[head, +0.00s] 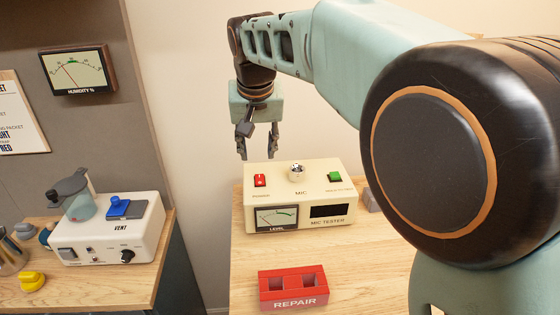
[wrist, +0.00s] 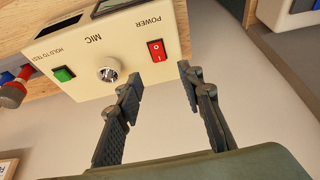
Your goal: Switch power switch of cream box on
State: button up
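The cream box (head: 322,188), marked "MIC TESTER", sits on a wooden table. Its red rocker power switch (head: 260,181) is at the top left in the head view. In the wrist view, the power switch (wrist: 156,50) shows beside the word "POWER"; I cannot tell its on or off position. My gripper (head: 258,153) hangs near the box's back left edge. In the wrist view, my gripper (wrist: 160,74) is open and empty, fingertips close to the switch and apart from it.
A red block marked "REPAIR" (head: 293,304) lies on the table in front of the cream box. A white "VENT" device (head: 110,233) stands on a separate counter at left, with a yellow object (head: 33,282). A humidity meter (head: 77,69) hangs on the wall.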

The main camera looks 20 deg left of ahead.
aim_at(260, 178)
jog(key=x, duration=1)
jog(key=shift+d+f, duration=0.15)
